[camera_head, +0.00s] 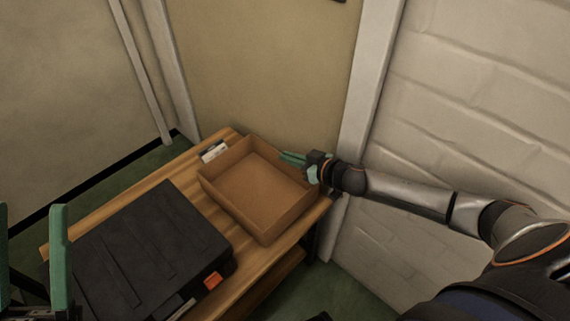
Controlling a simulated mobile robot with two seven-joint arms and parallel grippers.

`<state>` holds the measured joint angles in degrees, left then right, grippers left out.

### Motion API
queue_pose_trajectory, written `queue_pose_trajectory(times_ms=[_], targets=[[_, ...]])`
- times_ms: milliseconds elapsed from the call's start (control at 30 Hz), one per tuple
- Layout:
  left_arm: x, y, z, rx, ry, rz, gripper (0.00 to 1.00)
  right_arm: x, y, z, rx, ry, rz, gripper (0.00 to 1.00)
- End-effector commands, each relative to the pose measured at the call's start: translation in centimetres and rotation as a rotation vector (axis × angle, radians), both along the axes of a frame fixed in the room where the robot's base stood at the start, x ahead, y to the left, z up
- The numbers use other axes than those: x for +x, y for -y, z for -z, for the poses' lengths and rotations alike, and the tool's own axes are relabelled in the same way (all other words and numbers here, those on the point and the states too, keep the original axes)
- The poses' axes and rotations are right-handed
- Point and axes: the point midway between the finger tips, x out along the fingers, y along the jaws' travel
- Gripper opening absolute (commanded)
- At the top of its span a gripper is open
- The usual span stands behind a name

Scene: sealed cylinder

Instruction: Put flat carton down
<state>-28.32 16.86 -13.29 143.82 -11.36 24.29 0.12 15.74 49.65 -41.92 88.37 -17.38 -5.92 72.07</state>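The flat carton (254,190) is a shallow, open-topped brown box with an empty inside. It appears to rest on the right part of the wooden table (262,278). My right gripper (304,166), with green fingers, is at the carton's far right wall, close to its right corner. I cannot tell whether its fingers are closed on that wall or just beside it. My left gripper (31,212) is at the lower left edge of the view, partly cut off. Its two green fingers are wide apart with nothing between them, away from the carton.
A black case (140,250) with an orange latch (213,281) lies on the table left of the carton. A small white item (213,152) sits at the carton's far left corner. Walls stand close behind the table and to its right. A narrow strip of table is bare between case and carton.

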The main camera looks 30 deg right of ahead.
Motion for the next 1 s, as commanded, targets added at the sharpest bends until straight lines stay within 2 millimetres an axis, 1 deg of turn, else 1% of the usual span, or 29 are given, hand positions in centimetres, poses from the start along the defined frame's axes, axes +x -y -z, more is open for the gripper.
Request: queue_pose_trajectory(times_ms=[33,100,267,533,833,867,1000], targets=[[0.0,0.0,0.1,0.0,-0.001,0.002,0.5,0.7,-0.3,-0.2,0.003,0.004,0.0,0.0],[0.0,0.1,0.2,-0.001,-0.002,0.004,0.5,1.2,-0.4,-0.2,0.002,0.004,-0.001,0.0],[0.0,0.1,0.4,-0.001,-0.003,0.006,0.5,1.6,-0.6,0.1,0.001,0.002,-0.001,0.0],[0.2,0.2,3.1,-0.017,-0.028,0.026,0.5,1.5,-0.6,3.5,0.002,0.001,-0.001,0.0],[0.1,0.4,3.1,-0.011,-0.032,0.036,0.5,1.5,-0.6,3.5,0.001,0.001,-0.002,0.0],[0.1,0.4,3.1,-0.01,-0.03,0.035,0.5,1.5,-0.6,3.6,-0.001,-0.002,-0.001,0.07],[0.1,0.4,3.0,-0.011,-0.029,0.036,0.5,1.5,-0.6,3.5,-0.001,-0.001,-0.001,0.23]])
